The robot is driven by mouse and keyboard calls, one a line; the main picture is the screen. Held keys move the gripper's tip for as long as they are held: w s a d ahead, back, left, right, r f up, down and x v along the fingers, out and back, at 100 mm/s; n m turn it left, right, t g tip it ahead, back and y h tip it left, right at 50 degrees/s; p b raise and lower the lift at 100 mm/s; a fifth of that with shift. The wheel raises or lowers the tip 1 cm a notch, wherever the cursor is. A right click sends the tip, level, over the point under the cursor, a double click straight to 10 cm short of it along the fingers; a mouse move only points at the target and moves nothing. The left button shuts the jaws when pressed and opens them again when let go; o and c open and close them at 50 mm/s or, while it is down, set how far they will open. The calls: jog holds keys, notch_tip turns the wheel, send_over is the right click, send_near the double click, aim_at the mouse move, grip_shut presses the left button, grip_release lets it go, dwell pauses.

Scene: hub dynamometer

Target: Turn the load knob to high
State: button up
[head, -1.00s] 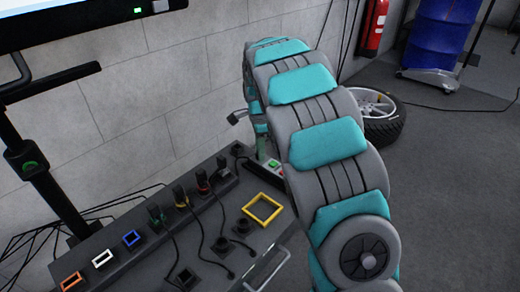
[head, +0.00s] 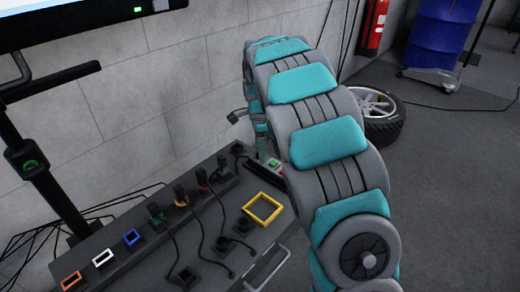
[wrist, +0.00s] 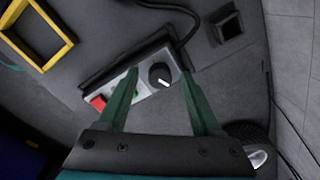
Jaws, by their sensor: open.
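The load knob (wrist: 160,76) is a round black knob with a white pointer mark, on a pale control box (wrist: 128,98). In the wrist view its mark points down and slightly right. My gripper (wrist: 158,72) is open, with one green finger on either side of the knob in the picture. I cannot tell whether the fingertips reach down around it or are still above it. No scale labels are readable. In the head view, part of the box (head: 275,163) shows beside my arm, which hides the knob and most of the gripper.
The box also carries a red button (wrist: 98,102) and a green one. A yellow square frame (head: 262,208) lies on the grey bench beside it. Several plugs with cables (head: 182,196) and small coloured frames (head: 132,237) line the bench. A wall stands behind.

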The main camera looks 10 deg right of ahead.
notch_tip(320, 180, up, 7)
jog(key=shift+r+b, duration=0.1)
jog(key=shift+b, duration=0.25)
jog(key=shift+s+r, duration=0.1)
jog(key=shift+r, duration=0.15)
jog(key=shift+s+r, duration=0.1)
jog(key=s+d+r+n, duration=0.1)
jog(key=s+r+n, duration=0.2)
jog(key=s+n, duration=1.15)
jog(key=s+f+n+g, duration=0.1)
jog(key=s+f+n, duration=0.1)
jog(key=s, duration=1.2)
jog(key=s+a+f+n+g, duration=0.1)
jog(key=s+f, duration=0.2)
jog(key=s, duration=1.2)
jog(key=shift+a+f+n, duration=0.25)
jog(key=shift+f+n, duration=0.1)
jog(key=shift+f, duration=0.05)
